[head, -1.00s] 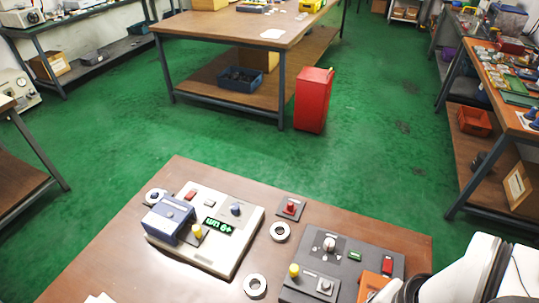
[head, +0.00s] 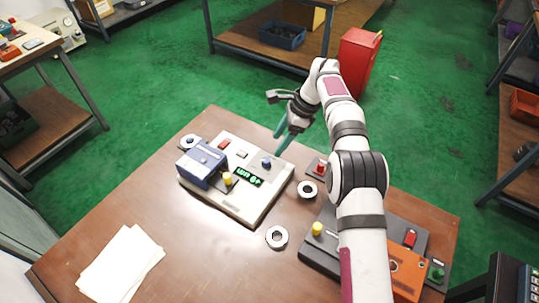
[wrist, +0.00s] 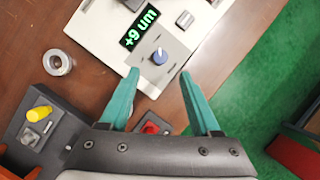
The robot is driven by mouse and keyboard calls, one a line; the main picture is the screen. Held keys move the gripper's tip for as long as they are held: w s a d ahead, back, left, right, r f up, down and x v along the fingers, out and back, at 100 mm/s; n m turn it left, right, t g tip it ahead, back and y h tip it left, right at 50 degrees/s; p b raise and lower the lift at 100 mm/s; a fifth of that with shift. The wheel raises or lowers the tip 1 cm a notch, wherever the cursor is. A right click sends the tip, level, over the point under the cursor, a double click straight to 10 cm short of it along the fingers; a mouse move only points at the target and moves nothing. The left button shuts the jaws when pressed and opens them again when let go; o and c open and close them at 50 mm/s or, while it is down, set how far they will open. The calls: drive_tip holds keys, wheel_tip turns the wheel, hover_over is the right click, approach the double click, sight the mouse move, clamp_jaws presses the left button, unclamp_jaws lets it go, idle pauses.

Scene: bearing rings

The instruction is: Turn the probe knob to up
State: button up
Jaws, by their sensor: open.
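The blue probe knob (head: 266,162) is on the white gauge unit (head: 243,206). Which way the knob points is too small to tell. My gripper (wrist: 158,76) is open, with its two teal fingers apart and nothing between the tips. The knob appears just beyond the gap between them. In the head view my gripper (head: 280,144) hangs over the gauge unit's far right edge, near the knob.
A blue block (head: 202,163) and a yellow knob (head: 227,179) stand on the gauge unit's left. Metal rings (head: 277,237) lie on the table. A red-button box (head: 318,168) and a dark control panel (head: 318,250) are to the right. White papers (head: 120,264) lie front left.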

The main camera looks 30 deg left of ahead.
sight(267, 160)
drive_tip(key=x, duration=0.8)
drive_tip(key=shift+f, duration=0.25)
clamp_jaws()
